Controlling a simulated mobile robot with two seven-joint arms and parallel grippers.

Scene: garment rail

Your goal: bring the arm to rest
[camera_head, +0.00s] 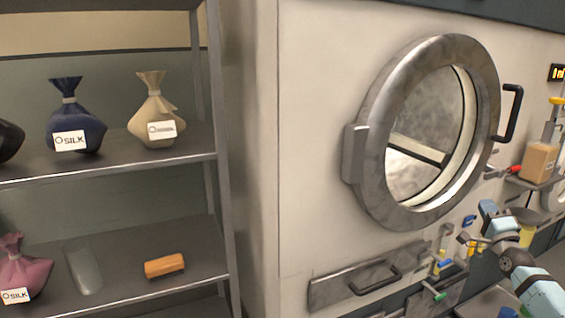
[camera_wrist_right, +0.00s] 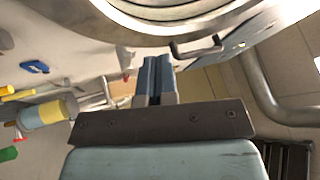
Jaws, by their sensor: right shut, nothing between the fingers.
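My right arm comes in at the lower right of the head view. Its gripper (camera_head: 487,207) is below and right of the round metal door, in front of the machine's right part. In the right wrist view the two grey-blue fingers (camera_wrist_right: 155,70) lie together, shut, with nothing between them. They point toward the door's rim and dark handle and look apart from them. My left gripper is in neither view.
The round door (camera_head: 372,190) is closed, with a black handle (camera_head: 513,112). A drawer (camera_head: 330,291) is below it. A shelf with a bottle (camera_head: 538,162) stands right. The left rack (camera_head: 220,158) holds tied bags, a glass cylinder (camera_head: 84,268) and an orange block (camera_head: 164,266).

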